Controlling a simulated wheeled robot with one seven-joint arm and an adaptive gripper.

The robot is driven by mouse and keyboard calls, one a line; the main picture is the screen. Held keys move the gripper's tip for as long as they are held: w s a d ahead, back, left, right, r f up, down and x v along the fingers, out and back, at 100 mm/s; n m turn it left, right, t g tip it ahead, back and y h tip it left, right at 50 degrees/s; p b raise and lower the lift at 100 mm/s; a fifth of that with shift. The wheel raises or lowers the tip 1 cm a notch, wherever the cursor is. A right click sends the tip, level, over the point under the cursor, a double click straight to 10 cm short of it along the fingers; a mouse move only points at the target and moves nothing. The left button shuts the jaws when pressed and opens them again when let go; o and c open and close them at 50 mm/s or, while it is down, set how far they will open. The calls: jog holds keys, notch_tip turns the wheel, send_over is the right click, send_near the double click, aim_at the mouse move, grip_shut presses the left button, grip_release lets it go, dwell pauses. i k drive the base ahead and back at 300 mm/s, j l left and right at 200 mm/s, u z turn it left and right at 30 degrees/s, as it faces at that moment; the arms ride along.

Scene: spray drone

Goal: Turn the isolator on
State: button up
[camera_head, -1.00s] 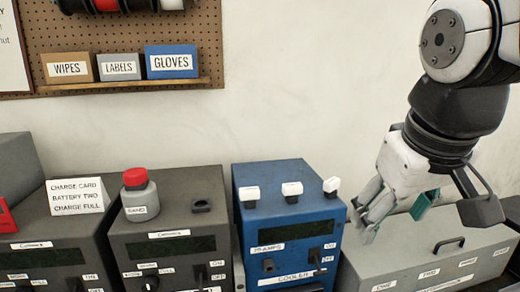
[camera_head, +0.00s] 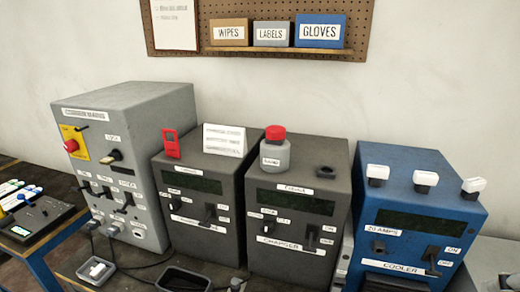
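A tall grey box (camera_head: 150,104) stands at the left of the bench in the head view. Its front has a yellow plate (camera_head: 74,139) with a red knob (camera_head: 71,146) on it, which looks like the isolator. A short black lever (camera_head: 83,128) sticks out beside the plate's top edge. The small lettering there is too blurred to read, so I cannot tell if it is on or off. A dark-handled key switch (camera_head: 112,156) and several small toggles (camera_head: 105,191) are on the same front. My gripper is not in view.
Two dark grey chargers (camera_head: 225,167) stand to the right, with a white card (camera_head: 224,139), a red-capped bottle (camera_head: 275,149) and a red padlock-like tag (camera_head: 171,143) on top. A blue cooler (camera_head: 410,200) is further right. Small trays (camera_head: 97,270) and cables lie in front.

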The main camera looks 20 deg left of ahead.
aim_at(70, 146)
jog(key=u, duration=0.4)
jog(key=k+u, duration=0.15)
jog(key=u, duration=0.65)
jog(key=k+u, duration=0.1)
jog(key=u, duration=0.35)
jog(key=i+j, duration=0.95)
